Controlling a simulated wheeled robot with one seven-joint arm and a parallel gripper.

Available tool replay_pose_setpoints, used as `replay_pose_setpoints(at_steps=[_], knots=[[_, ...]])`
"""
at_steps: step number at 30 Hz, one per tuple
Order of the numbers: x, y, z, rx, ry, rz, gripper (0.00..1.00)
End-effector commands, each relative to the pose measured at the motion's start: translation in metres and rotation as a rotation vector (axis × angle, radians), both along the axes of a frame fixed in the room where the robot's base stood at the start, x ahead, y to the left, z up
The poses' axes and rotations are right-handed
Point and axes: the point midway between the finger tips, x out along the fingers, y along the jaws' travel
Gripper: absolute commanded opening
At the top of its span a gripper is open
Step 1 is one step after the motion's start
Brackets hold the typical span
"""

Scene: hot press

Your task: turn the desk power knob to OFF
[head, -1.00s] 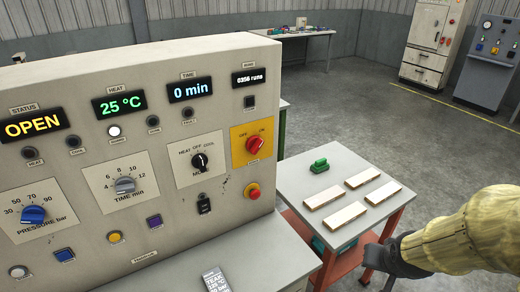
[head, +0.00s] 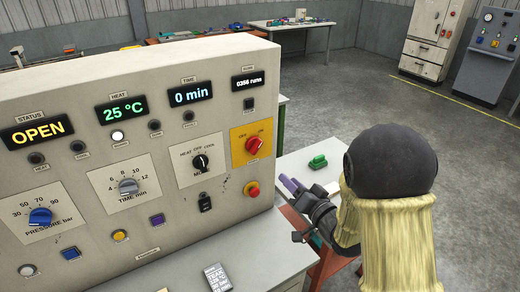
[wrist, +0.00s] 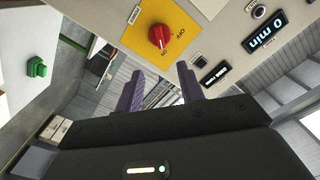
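The red power knob (head: 253,145) sits on a yellow plate (head: 240,160) at the right end of the press panel (head: 150,80). Its pointer appears turned toward the ON label, up and right in the head view. The red knob also shows in the wrist view (wrist: 158,36), above the fingers, with ON and OFF lettering beside it. My gripper (head: 288,184) has purple fingers and is in front of the panel, lower right of the knob and apart from it. In the wrist view my gripper (wrist: 160,84) is open, with nothing between the fingers.
A side table with a green object (head: 318,162) stands right of the press, partly hidden by my arm.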

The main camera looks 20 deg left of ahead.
Motion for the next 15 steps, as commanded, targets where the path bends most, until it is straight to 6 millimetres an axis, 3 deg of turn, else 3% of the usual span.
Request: replay_pose_setpoints(at_steps=[9, 15], knots=[[0.001, 0.000, 0.000, -0.001, -0.001, -0.001, 0.38], [0.012, 0.012, 0.002, -0.001, -0.002, -0.002, 0.38]])
